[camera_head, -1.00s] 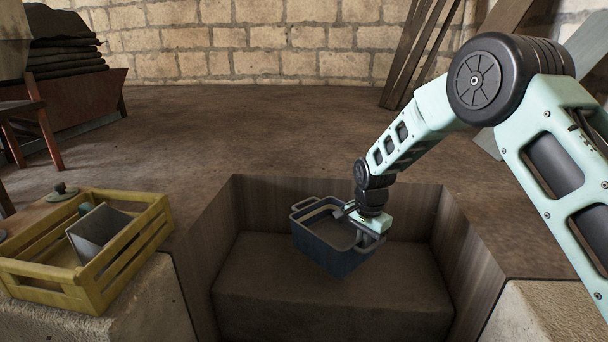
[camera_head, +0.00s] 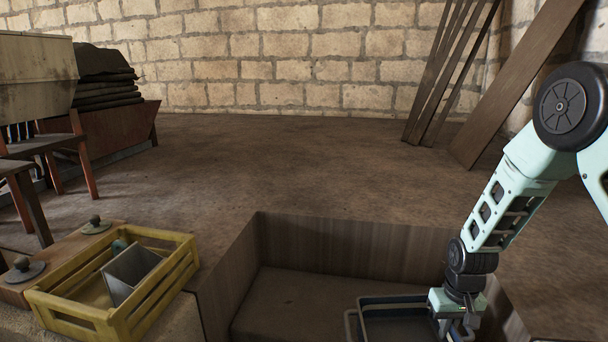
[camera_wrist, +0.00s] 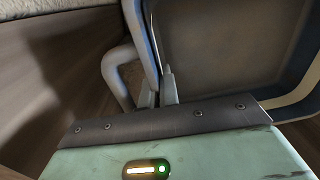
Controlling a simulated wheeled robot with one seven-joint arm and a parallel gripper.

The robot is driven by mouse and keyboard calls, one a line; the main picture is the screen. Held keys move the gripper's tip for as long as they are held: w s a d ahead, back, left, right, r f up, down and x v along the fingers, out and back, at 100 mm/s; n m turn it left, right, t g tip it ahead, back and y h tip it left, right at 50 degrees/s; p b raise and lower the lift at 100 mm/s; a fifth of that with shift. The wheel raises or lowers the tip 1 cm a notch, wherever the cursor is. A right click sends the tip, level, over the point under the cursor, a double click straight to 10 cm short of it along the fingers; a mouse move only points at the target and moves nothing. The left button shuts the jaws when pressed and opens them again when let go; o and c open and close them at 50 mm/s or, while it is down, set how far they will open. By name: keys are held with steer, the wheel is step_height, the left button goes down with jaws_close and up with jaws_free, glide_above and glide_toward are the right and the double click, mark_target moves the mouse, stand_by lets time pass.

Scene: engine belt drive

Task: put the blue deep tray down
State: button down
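The blue deep tray (camera_head: 393,322) is at the bottom of the head view, over the sunken pit, with its near part cut off by the picture edge. It looks empty and about level. My gripper (camera_head: 460,326) is at the tray's right side. In the wrist view my gripper's fingers (camera_wrist: 160,92) are closed on the tray's rim, and the dark inside of the tray (camera_wrist: 225,45) fills the right. A looped handle of the tray shows left of the fingers. Whether the tray's underside touches anything is hidden.
The wood-lined pit (camera_head: 345,243) surrounds the tray, with a bare ledge (camera_head: 290,305) to its left. A yellow crate (camera_head: 110,290) holding a grey box (camera_head: 130,270) stands at the left. Planks lean on the back wall. The floor beyond the pit is clear.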

steer(key=s+r+p, duration=0.3)
steer(key=r+p, duration=0.4)
steer(key=p, duration=0.1)
steer(key=s+r+p, duration=0.4)
steer(key=r+p, duration=0.3)
steer(key=r, duration=0.1)
steer(key=shift+a+p, duration=0.15)
steer(key=shift+p, duration=0.25)
steer(key=shift+f, duration=0.1)
